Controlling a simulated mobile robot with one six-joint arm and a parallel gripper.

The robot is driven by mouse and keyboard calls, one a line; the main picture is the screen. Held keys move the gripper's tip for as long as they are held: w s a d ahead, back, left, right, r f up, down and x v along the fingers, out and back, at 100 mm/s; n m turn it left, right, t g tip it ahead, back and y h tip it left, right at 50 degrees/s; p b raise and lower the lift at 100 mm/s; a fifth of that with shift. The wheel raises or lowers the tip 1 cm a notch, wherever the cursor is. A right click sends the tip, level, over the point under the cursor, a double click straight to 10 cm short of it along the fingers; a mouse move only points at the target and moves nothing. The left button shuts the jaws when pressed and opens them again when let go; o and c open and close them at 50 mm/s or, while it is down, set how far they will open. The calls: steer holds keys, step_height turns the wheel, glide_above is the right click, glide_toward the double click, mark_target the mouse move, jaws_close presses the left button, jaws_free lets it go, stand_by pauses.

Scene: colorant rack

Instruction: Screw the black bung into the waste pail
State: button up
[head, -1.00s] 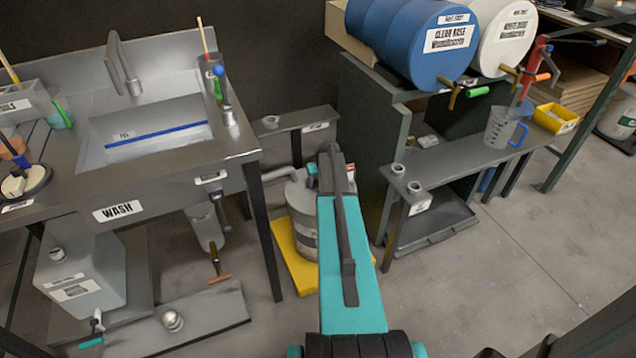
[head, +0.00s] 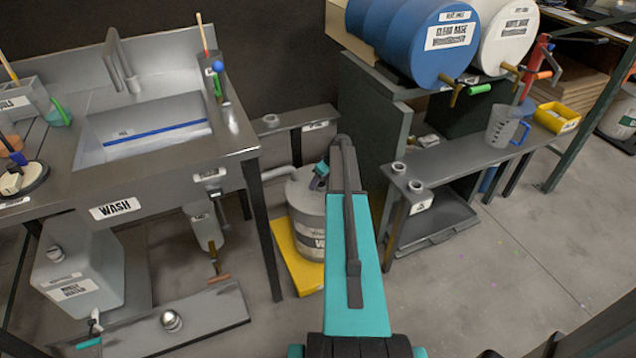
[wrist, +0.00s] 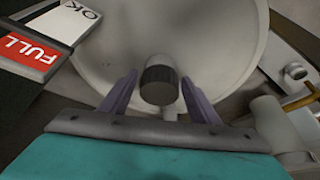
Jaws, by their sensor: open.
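A short, dark, ribbed cylinder with a lighter grey end face, seemingly the black bung (wrist: 159,76), stands at the lid between my fingers. How deep it sits in the opening cannot be told. My gripper (wrist: 158,98) is open, with one purple finger on each side of the cylinder and gaps visible. In the head view my gripper (head: 319,177) is small and partly hidden at the pail's top.
A red-and-white FULL/OK card (wrist: 45,42) is close at the left in the wrist view. The sink bench (head: 160,190) stands left of the pail, with a leg close by. A shelf (head: 440,165) stands right.

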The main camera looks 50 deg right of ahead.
steer(key=shift+n+y, duration=0.4)
steer(key=shift+n, duration=0.6)
steer(key=c, duration=1)
steer(key=shift+m+h, duration=0.5)
steer(key=shift+m, duration=0.7)
steer(key=shift+d+m+h, duration=0.1)
steer(key=shift+m+h, duration=0.7)
steer(key=shift+m, duration=1.3)
steer(key=shift+m+g+h+p, duration=0.5)
steer(key=shift+m+h+p, duration=0.1)
steer(key=shift+m, duration=1.3)
steer(key=shift+m+g+h, duration=0.4)
steer(key=shift+m+g, duration=0.1)
steer(key=shift+m, duration=1.1)
steer(key=shift+c, duration=0.2)
steer(key=shift+o, duration=0.2)
